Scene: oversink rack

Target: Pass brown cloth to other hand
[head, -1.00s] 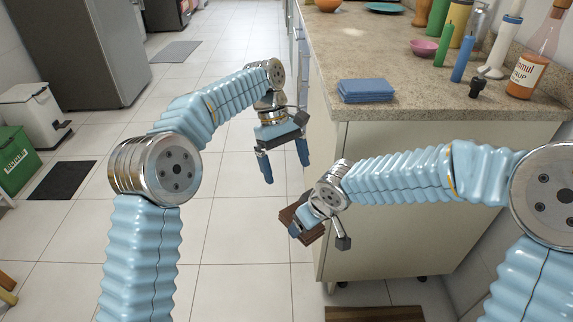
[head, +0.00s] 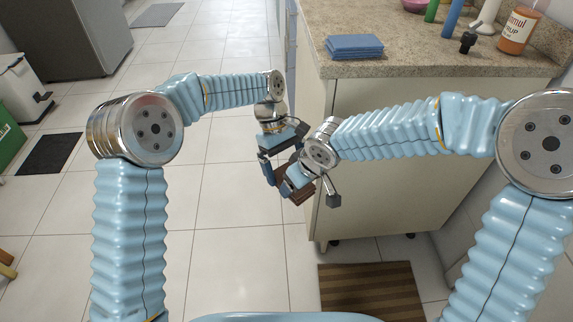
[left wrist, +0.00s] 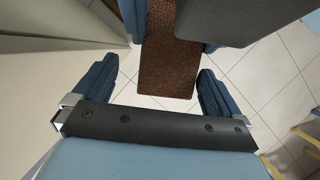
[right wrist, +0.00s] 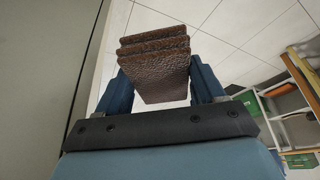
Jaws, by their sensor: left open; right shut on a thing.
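The folded brown cloth (head: 297,188) is in the air in front of the cabinet, partly hidden by my right gripper in the head view. My right gripper (right wrist: 155,80) is shut on the brown cloth (right wrist: 156,60), which sticks out beyond its fingers in layers. My left gripper (head: 279,170) is open, close beside the cloth. In the left wrist view the cloth (left wrist: 168,65) reaches toward the space between the open left fingers (left wrist: 155,90); I cannot tell whether they touch it.
A counter (head: 420,60) over a cabinet (head: 380,190) stands at the right, close to both grippers. A folded blue cloth (head: 354,46) and a syrup bottle (head: 519,30) are on it. A striped mat (head: 370,290) lies on the floor.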

